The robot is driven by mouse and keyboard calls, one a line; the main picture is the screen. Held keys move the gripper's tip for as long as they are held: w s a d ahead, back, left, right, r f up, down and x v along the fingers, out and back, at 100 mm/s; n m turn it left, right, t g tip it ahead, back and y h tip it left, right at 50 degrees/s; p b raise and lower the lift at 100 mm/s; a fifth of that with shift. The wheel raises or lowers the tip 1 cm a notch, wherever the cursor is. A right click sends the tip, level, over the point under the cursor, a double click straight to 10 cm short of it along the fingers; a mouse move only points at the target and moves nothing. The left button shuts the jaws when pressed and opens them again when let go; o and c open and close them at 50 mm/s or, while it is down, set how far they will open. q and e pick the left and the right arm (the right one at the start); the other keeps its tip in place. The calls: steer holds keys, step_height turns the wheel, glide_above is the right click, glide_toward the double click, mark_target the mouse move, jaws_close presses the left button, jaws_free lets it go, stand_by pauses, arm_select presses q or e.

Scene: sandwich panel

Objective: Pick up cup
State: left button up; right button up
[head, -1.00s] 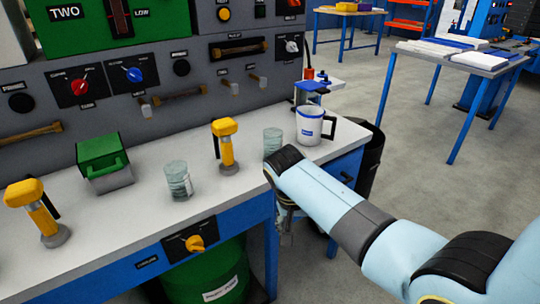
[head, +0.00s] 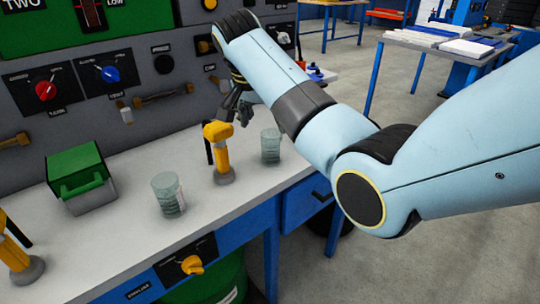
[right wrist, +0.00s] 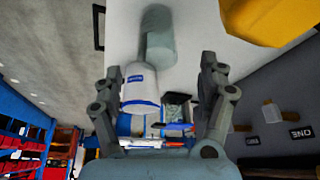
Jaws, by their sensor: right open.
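A white mug (right wrist: 140,84) with a blue label shows in the right wrist view, between my right gripper's fingers in the picture and closer to the left one. In the head view my right arm hides most or all of it. A clear glass (right wrist: 158,38) stands beyond it in the wrist view; the head view shows this glass (head: 270,148) on the bench right of a yellow lever. My right gripper (head: 236,106) is open and empty above the bench, behind the lever; its spread fingers show in the wrist view (right wrist: 160,72). My left gripper is out of view.
The yellow lever (head: 219,152) stands close to my right gripper. Another glass (head: 168,195) and a green-lidded box (head: 80,178) are on the bench (head: 125,235) to the left. The grey control panel (head: 155,98) rises behind. Open floor lies right of the bench.

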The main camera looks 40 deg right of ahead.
mark_target(271, 134)
steer(key=shift+w+d+f, duration=0.15)
steer(key=shift+w+f, duration=0.05)
steer(key=shift+f, duration=0.25)
steer(key=x, duration=0.2)
steer(key=b+x, duration=0.1)
steer(key=x, duration=0.1)
steer(key=shift+s+d+f, duration=0.1)
steer(key=shift+s+d, duration=0.05)
steer(key=shift+d, duration=0.25)
steer(key=shift+d+f, duration=0.15)
steer(key=shift+f, duration=0.25)
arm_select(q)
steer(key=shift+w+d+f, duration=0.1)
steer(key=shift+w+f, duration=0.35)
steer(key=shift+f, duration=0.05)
arm_select(e)
steer(key=shift+r, duration=0.1)
steer(key=shift+c, duration=0.2)
steer(key=c, duration=0.4)
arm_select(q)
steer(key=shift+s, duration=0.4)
arm_select(e)
steer(key=c, duration=0.9)
